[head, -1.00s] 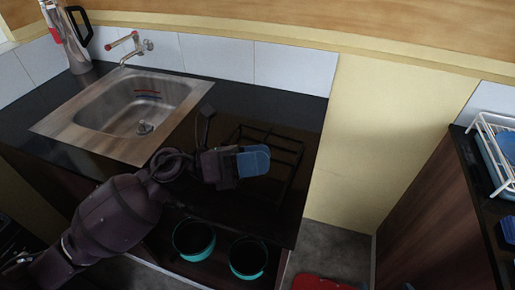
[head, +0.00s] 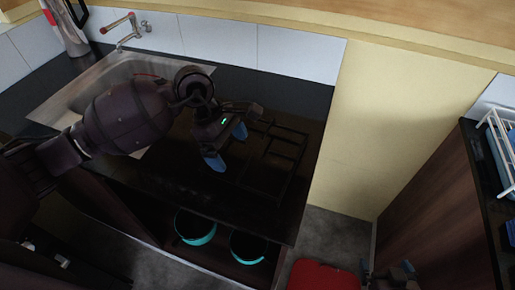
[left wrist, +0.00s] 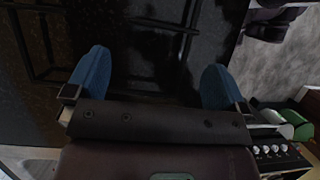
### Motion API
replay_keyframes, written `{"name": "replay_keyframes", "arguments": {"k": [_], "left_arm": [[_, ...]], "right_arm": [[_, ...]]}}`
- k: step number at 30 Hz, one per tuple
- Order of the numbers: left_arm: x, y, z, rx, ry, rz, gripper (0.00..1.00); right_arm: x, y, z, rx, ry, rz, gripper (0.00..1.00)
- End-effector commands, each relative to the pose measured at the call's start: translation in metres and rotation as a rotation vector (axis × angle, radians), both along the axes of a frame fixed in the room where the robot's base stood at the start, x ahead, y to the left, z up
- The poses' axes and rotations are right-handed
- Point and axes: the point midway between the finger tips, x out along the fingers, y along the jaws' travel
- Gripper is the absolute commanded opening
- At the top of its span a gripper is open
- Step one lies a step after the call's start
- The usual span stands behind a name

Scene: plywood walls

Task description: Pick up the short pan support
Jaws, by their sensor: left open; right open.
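The short pan support appears as a black bar grate (head: 272,155) on the dark hob, right of the sink in the head view. Its black bars also show in the left wrist view (left wrist: 188,38), dark against the dark surface. My left gripper (head: 227,146) is open, with its blue fingers apart, over the left side of the grate. In the left wrist view my left gripper (left wrist: 154,72) has nothing between its fingers, and grate bars lie beyond them. I cannot tell how high it is above the bars. My right gripper (head: 387,268) is open and empty at the bottom edge.
The metal sink (head: 122,72) and tap (head: 125,32) are behind my left arm. A kettle (head: 68,25) stands at the back left. Teal pots (head: 195,228) sit below the counter. A red object (head: 325,276) lies on the floor. A white rack (head: 500,140) is at right.

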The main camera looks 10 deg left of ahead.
Motion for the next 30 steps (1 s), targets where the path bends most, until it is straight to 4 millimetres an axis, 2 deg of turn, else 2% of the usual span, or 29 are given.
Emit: {"name": "replay_keyframes", "arguments": {"k": [3, 11, 16, 21, 30], "left_arm": [[-0.002, -0.006, -0.012, -0.003, 0.002, 0.0, 1.0], [-0.006, -0.016, -0.025, -0.005, 0.002, 0.0, 1.0], [-0.013, -0.033, -0.04, -0.006, 0.003, 0.0, 1.0], [-0.014, -0.037, -0.057, -0.004, 0.002, 0.001, 1.0], [-0.014, -0.038, -0.061, -0.003, 0.001, 0.0, 0.98]], "right_arm": [[-0.002, 0.0, 0.0, 0.0, 0.004, -0.002, 1.0], [0.001, 0.0, 0.007, 0.0, -0.005, -0.001, 1.0], [0.006, 0.001, 0.017, 0.001, -0.018, 0.001, 1.0], [0.01, 0.002, 0.02, 0.002, -0.027, 0.003, 1.0], [0.008, 0.002, 0.017, 0.001, -0.021, 0.003, 1.0]]}}
